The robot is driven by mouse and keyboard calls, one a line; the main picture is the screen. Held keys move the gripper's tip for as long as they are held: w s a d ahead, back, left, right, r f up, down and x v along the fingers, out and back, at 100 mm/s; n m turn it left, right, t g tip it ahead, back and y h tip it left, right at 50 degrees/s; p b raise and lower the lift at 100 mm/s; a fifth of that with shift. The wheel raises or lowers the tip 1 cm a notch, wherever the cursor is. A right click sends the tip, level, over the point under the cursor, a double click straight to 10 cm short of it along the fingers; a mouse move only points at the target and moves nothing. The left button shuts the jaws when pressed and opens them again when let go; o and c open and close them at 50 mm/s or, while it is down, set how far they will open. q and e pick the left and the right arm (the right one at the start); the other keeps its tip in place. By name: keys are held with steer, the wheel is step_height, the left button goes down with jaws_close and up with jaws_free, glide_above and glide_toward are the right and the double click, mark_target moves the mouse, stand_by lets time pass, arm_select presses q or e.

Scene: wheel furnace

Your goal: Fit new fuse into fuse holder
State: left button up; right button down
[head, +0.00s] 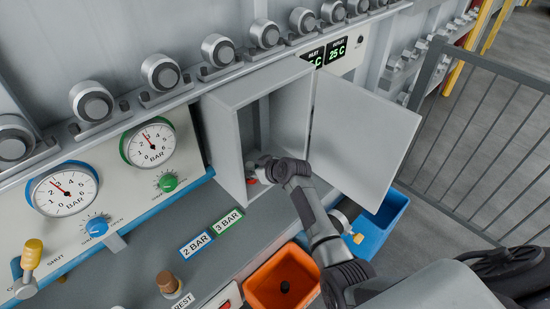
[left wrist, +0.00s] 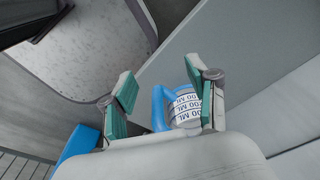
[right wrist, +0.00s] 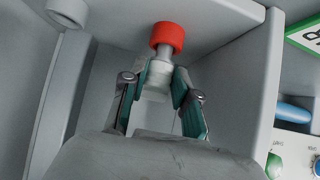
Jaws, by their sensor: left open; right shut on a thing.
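My right gripper (right wrist: 162,88) is shut on a pale piece (right wrist: 155,82) with a grey neck and a red cap (right wrist: 167,36), seemingly the fuse. In the head view my right gripper (head: 266,170) reaches into the open grey cabinet (head: 228,143), and a bit of red (head: 250,181) shows at its tip. I cannot tell whether the piece touches the cabinet wall. No separate fuse holder can be made out. My left gripper (left wrist: 162,95) is open and empty in the left wrist view; it is outside the head view.
The cabinet door (head: 362,135) stands open to the right. An orange bin (head: 283,283) and a blue bin (head: 383,218) are below it. Gauges (head: 65,190) and knobs are at left. A blue-handled measuring jug (left wrist: 185,108) lies beyond the left fingers. A railing (head: 490,140) stands at right.

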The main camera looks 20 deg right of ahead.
steer(key=shift+f+b, duration=0.55)
steer(key=shift+f, duration=0.15)
